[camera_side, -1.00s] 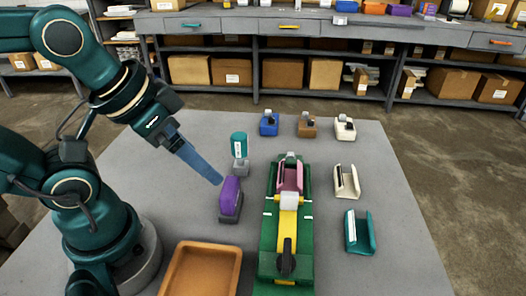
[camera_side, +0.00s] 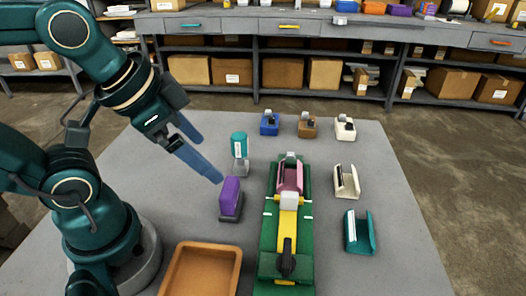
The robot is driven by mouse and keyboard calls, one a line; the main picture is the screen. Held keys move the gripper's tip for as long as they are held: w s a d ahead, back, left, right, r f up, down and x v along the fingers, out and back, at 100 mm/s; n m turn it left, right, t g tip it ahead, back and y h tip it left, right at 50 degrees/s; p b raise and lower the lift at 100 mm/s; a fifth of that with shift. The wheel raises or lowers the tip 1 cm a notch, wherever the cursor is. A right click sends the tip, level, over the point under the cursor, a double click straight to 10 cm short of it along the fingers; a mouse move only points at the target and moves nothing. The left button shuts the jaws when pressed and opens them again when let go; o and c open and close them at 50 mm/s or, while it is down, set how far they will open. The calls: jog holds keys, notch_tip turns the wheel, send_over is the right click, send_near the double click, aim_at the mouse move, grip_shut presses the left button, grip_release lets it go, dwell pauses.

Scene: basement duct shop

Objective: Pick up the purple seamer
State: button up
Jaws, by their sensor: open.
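The purple seamer (camera_side: 230,192) stands upright on the grey table, with a purple upper body and a dark grey base. It is left of the green fixture and behind the tan tray. My gripper (camera_side: 212,160) is open and empty, its two blue fingers spread apart. The fingers point down and to the right. The nearer fingertip appears just above and left of the seamer's top. I cannot tell the exact gap, but the fingers are not around the seamer.
A teal-topped tool (camera_side: 240,149) stands close behind the seamer. A green fixture (camera_side: 268,248) holds a pink piece and a yellow-handled part to the right. An empty tan tray (camera_side: 236,262) lies in front. Blue, brown, cream and teal pieces stand farther back and right.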

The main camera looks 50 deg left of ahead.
aim_at(229, 187)
jog(key=w+f+m+g, duration=0.1)
jog(key=w+f+m, duration=0.1)
jog(key=f, duration=0.1)
jog(key=w+a+f+m+g, duration=0.1)
jog(key=w+f+m+g, duration=0.1)
jog(key=f, duration=0.1)
jog(key=w+a+f+m+g, duration=0.1)
jog(key=w+f+m+g, duration=0.1)
jog(key=shift+f+m, duration=0.3)
jog(key=shift+f, duration=0.1)
jog(key=shift+s+a+f+g, duration=0.1)
jog(key=shift+s+f+g, duration=0.1)
jog(key=shift+f, duration=0.25)
jog(key=shift+s+a+f+g, duration=0.1)
jog(key=shift+f+g, duration=0.1)
jog(key=shift+f, duration=0.2)
jog(key=shift+w+d+f, duration=0.1)
jog(key=shift+f, duration=1.95)
jog(key=c, duration=1.3)
jog(key=shift+r, duration=0.15)
